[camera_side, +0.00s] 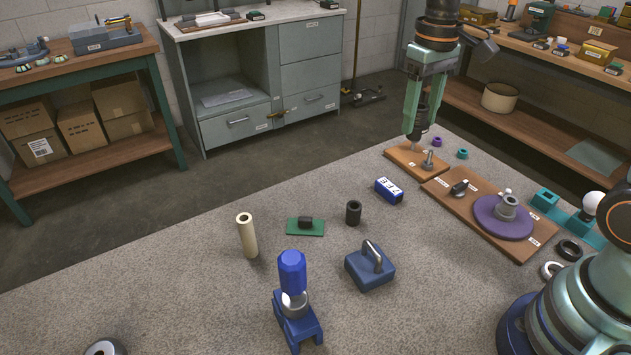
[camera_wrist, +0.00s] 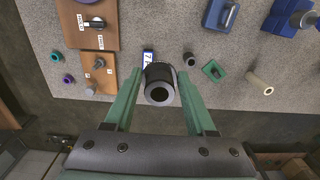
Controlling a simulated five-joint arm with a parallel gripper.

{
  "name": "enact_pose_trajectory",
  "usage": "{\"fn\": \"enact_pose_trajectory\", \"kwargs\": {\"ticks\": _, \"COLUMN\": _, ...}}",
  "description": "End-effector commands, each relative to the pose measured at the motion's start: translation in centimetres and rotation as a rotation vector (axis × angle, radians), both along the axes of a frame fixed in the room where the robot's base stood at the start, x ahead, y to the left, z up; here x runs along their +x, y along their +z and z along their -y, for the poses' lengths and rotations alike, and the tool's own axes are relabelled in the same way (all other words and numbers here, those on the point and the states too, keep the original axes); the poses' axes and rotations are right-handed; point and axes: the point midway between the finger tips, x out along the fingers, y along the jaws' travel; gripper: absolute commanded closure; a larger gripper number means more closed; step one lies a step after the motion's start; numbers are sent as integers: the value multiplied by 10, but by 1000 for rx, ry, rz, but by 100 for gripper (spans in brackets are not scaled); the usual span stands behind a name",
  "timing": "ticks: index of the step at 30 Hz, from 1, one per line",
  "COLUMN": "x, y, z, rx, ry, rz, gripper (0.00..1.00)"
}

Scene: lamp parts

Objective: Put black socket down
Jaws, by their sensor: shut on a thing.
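The black socket (camera_wrist: 158,90) is a dark hollow cylinder. In the wrist view it sits between the two green fingers of my gripper (camera_wrist: 159,74), its round opening facing the camera. In the side view my gripper (camera_side: 420,125) points down at the upper right, shut on the black socket (camera_side: 421,113), which a finger partly hides. It appears over or near a small wooden board (camera_side: 398,154) with upright metal pegs (camera_side: 428,160). I cannot tell the exact gap below the socket.
A larger board (camera_side: 455,205) with a purple disc (camera_side: 502,222) lies right of the small one. A blue labelled box (camera_side: 388,190), a dark cylinder (camera_side: 353,212) and a cream tube (camera_side: 247,236) stand on the grey mat.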

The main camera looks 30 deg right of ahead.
Motion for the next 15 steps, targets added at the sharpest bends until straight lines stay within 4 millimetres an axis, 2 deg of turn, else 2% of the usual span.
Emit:
{"fn": "enact_pose_trajectory", "kwargs": {"ticks": 9, "x": -30, "y": -36, "z": 0, "rx": 0, "ry": 7, "rz": -2, "gripper": 100}}
{"fn": "enact_pose_trajectory", "kwargs": {"ticks": 15, "x": -34, "y": -41, "z": 0, "rx": 0, "ry": 6, "rz": 0, "gripper": 100}}
